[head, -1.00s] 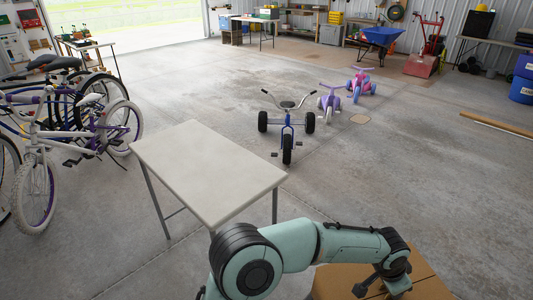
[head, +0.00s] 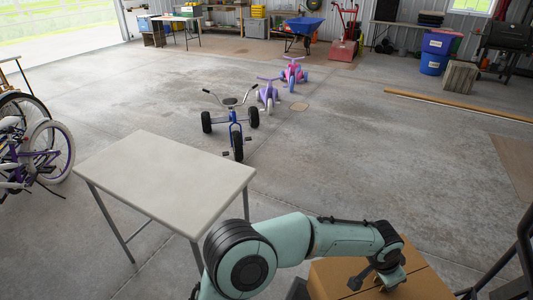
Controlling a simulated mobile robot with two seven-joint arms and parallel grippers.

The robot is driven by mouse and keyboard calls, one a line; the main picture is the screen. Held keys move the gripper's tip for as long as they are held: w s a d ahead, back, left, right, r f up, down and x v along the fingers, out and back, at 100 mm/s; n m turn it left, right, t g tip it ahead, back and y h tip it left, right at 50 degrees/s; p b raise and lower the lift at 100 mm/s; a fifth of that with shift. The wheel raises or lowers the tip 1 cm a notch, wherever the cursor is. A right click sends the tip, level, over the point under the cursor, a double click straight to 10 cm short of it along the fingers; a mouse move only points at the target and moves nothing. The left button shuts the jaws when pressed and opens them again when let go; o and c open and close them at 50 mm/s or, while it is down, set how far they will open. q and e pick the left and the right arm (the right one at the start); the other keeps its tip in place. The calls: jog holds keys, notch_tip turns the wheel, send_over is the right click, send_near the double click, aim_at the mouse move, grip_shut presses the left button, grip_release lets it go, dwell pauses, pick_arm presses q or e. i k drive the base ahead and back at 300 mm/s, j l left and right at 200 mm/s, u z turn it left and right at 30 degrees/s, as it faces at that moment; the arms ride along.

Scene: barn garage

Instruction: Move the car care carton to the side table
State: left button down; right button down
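The side table (head: 165,180) has a pale flat top and thin grey legs. It stands left of centre in the head view, and its top is bare. A brown cardboard carton (head: 425,284) is at the bottom, right of centre, partly cut off by the frame edge. I cannot read any label on it. My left arm reaches across from the table side, and its gripper (head: 376,284) is at the carton's top. The fingers are dark and partly hidden, so their opening and grip are unclear. My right gripper is not in view.
Bicycles (head: 35,155) stand at the left. A blue tricycle (head: 236,125) is just beyond the table, with purple (head: 268,95) and pink (head: 293,73) ride-ons behind. A wooden beam (head: 460,108) lies at right. Dark bars (head: 524,245) show at the lower right.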

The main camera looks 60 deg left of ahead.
aim_at(159, 174)
jog(key=k+j+z, duration=0.15)
jog(key=k+z, duration=0.15)
jog(key=k+j+z, duration=0.1)
jog(key=k+z, duration=0.2)
jog(key=k+u, duration=0.1)
jog(key=k, duration=0.25)
jog(key=k+j+u, duration=0.1)
jog(key=k, duration=0.2)
jog(key=k+j+u, duration=0.15)
jog(key=u, duration=0.2)
jog(key=k+j+u, duration=0.35)
jog(key=l, duration=0.1)
